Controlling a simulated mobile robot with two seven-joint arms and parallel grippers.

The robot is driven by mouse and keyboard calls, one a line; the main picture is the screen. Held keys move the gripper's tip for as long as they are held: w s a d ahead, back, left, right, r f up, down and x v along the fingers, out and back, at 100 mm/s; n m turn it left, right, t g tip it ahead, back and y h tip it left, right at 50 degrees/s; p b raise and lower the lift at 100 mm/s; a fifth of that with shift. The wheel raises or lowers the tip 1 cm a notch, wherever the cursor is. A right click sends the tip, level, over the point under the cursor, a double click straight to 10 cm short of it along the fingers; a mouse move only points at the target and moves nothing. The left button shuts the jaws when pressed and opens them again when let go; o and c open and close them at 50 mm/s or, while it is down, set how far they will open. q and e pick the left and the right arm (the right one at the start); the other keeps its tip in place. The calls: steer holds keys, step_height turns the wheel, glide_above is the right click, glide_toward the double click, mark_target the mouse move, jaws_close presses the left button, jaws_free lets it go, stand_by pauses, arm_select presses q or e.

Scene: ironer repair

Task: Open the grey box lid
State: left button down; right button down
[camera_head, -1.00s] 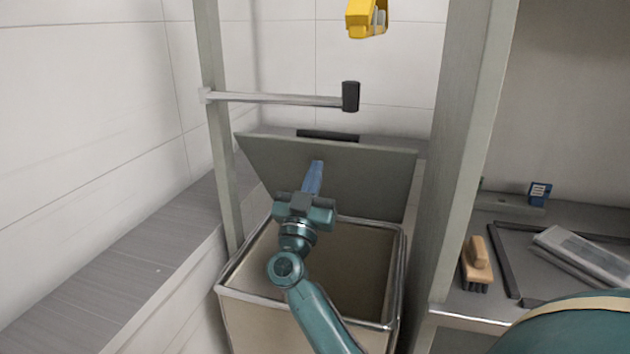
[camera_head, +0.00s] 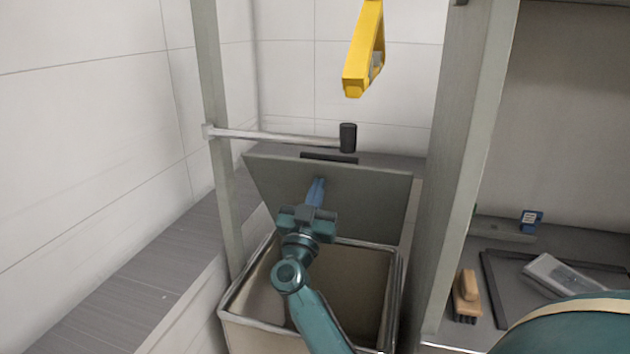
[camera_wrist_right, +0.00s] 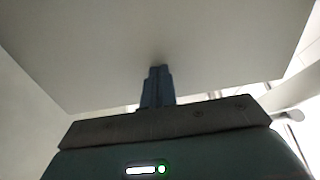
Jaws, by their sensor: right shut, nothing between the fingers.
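The grey box (camera_head: 270,323) stands on the floor between two posts, with a metal rim around its open top. Its grey lid (camera_head: 370,200) is raised and leans back steeply, with a dark handle strip (camera_head: 330,158) along its upper edge. My right gripper (camera_head: 317,184) is shut and empty, its blue fingers at the inner face of the lid. In the right wrist view the fingertips (camera_wrist_right: 159,68) meet or nearly meet the lid's flat surface (camera_wrist_right: 200,40); exact contact is hard to tell. My left gripper is out of view.
A metal bar with a black end (camera_head: 348,138) crosses above the lid. A yellow object (camera_head: 362,60) hangs higher up. To the right, a shelf holds a wooden brush (camera_head: 467,294), a dark tray (camera_head: 490,285) and a small blue item (camera_head: 531,220). A grey ledge (camera_head: 150,275) runs along the left.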

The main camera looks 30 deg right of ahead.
mark_target(320, 175)
steer(key=r+p, duration=0.1)
steer(key=p, duration=0.1)
steer(key=w+d+r+p, duration=0.1)
steer(key=p, duration=0.1)
steer(key=shift+w+d+r+g, duration=0.1)
steer(key=shift+d+r+g, duration=0.15)
steer(key=shift+g, duration=0.15)
steer(key=shift+w+d+r+y+p, duration=0.1)
steer(key=shift+w+d+y+p, duration=0.2)
steer(key=shift+p, duration=0.65)
steer(key=d+p, duration=0.1)
steer(key=p, duration=0.1)
steer(key=shift+w+r+g+y+p, duration=0.3)
steer(key=shift+w+p, duration=0.05)
steer(key=shift+p, duration=0.05)
steer(key=shift+w+d+p, duration=0.1)
steer(key=shift+w+p, duration=0.05)
steer(key=shift+p, duration=0.25)
steer(key=shift+w+d+f+y+p, duration=0.1)
steer(key=shift+w+d+y+p, duration=0.1)
steer(key=shift+y+p, duration=0.1)
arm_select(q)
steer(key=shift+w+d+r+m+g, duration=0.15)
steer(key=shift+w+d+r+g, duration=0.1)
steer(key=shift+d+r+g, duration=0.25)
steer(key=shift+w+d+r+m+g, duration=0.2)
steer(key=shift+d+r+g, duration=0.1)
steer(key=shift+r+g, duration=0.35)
arm_select(e)
steer(key=shift+f, duration=0.1)
